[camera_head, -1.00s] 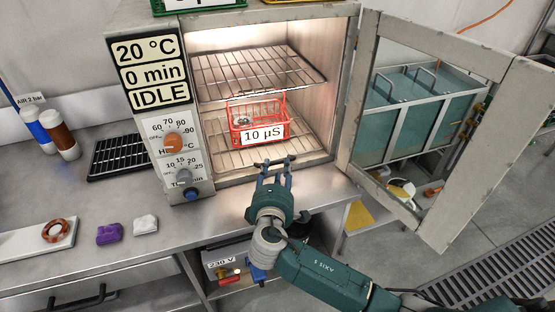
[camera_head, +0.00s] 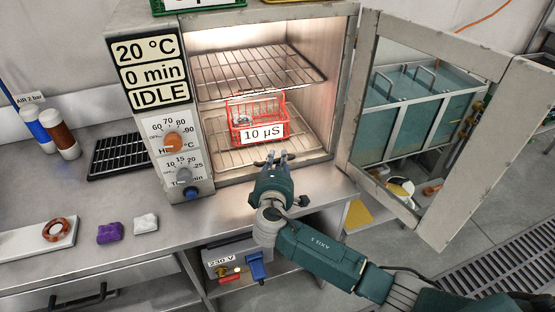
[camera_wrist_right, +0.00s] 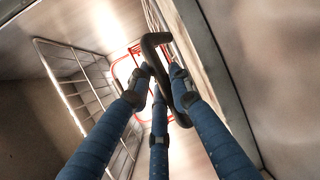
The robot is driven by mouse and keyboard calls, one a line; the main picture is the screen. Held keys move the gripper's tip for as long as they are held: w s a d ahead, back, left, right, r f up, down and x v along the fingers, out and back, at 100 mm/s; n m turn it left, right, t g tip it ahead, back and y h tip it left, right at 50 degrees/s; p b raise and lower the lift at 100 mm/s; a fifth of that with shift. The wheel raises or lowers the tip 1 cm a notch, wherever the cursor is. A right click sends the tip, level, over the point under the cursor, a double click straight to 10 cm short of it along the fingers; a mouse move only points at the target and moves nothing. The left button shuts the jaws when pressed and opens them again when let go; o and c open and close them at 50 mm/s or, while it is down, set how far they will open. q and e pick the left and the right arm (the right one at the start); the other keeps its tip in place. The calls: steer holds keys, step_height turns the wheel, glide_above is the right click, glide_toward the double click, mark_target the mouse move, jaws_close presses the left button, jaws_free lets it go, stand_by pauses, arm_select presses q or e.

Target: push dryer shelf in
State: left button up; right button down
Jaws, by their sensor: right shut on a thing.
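The dryer (camera_head: 180,115) stands on the bench with its door (camera_head: 480,150) swung open to the right. Inside are an upper wire shelf (camera_head: 260,72) and a lower wire shelf (camera_head: 232,158). A red basket (camera_head: 257,113) labelled 10 µS stands on the lower shelf. My right gripper (camera_head: 277,158) is at the front of the lower shelf, its fingers closed. In the right wrist view its blue fingers (camera_wrist_right: 163,80) are shut around a dark curved handle (camera_wrist_right: 150,48), seemingly the lower shelf's. The basket (camera_wrist_right: 122,68) shows behind it. My left gripper is not in view.
The dryer's display reads 20 °C, 0 min, IDLE. A black rack (camera_head: 118,157), bottles (camera_head: 58,135), a purple piece (camera_head: 109,234) and a white piece (camera_head: 145,223) are on the bench to the left. A 230 V box (camera_head: 225,258) sits below the bench.

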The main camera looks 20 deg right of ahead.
mark_target(270, 145)
steer(key=shift+w+f+b, duration=0.1)
steer(key=shift+w+b, duration=0.25)
steer(key=shift+w, duration=0.05)
steer(key=w+b, duration=0.1)
steer(key=w, duration=0.2)
steer(key=w+b, duration=0.2)
steer(key=w, duration=0.1)
steer(key=shift+a+f, duration=0.1)
steer(key=shift+a, duration=0.1)
steer(key=shift+r, duration=0.35)
steer(key=c, duration=1.6)
jaws_free()
steer(key=shift+w, duration=0.1)
steer(key=shift+w+f, duration=0.15)
steer(key=shift+f, duration=0.05)
steer(key=shift+s, duration=0.2)
steer(key=v, duration=1.1)
steer(key=shift+s+a+r, duration=0.2)
steer(key=shift+s+r, duration=0.05)
steer(key=shift+s, duration=0.05)
steer(key=shift+f, duration=0.1)
